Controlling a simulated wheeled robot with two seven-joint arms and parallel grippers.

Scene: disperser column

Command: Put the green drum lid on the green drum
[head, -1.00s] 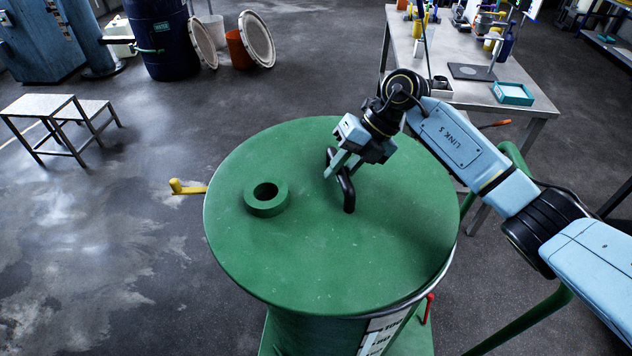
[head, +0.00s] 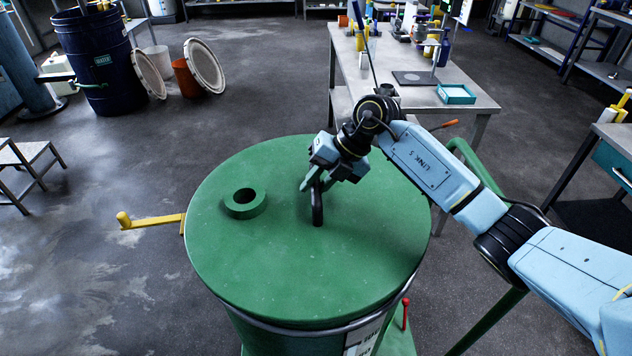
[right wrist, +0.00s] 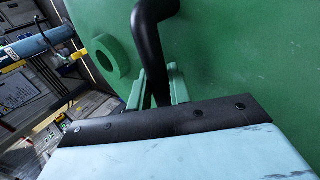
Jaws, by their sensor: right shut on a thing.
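The green drum lid (head: 270,270) is a broad round disc with a raised ring-shaped port and a black bar handle (head: 318,205). It lies over the top of the green drum (head: 262,335), whose wall and metal rim show only below the lid's front edge. I cannot tell whether the lid touches the rim all round. My right gripper (head: 308,184) is shut on the handle. In the right wrist view, its two green-looking fingers (right wrist: 157,90) stand either side of the black handle, with the lid (right wrist: 245,60) behind. My left gripper is not in view.
A yellow crank (head: 150,220) sticks out left of the drum, and a red-knobbed lever (head: 405,312) stands at its front right. A metal table (head: 425,98) with lab items stands behind. A blue drum (head: 98,60) and pale lids (head: 204,66) stand back left. Open floor lies left.

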